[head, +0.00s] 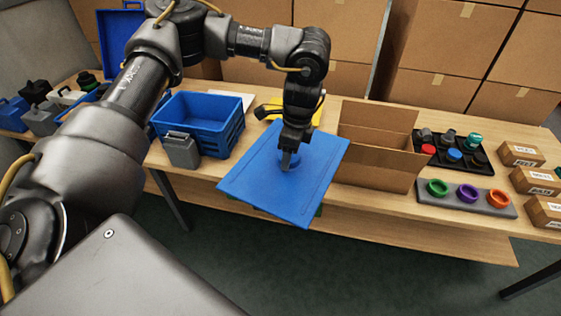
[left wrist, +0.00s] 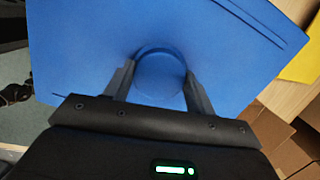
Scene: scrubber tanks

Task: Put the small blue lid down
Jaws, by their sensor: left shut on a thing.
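The small blue lid (head: 245,178) is a flat blue panel with a round knob (head: 289,157) in its middle. My left gripper (head: 288,165) points down and is shut on the knob. In the left wrist view the knob (left wrist: 160,74) sits between the two fingers, and the panel (left wrist: 85,50) fills most of the picture. The lid covers the table's front edge between the blue crate and the open cardboard box and juts out past it. I cannot tell how far it is above the table. My right gripper is not in view.
A blue crate (head: 193,116) and a grey canister (head: 181,149) stand left of the lid. An open cardboard box (head: 372,155) is close on its right. A yellow sheet (head: 312,113) lies behind. Bits of something green (head: 319,211) show below the lid; most of it is hidden.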

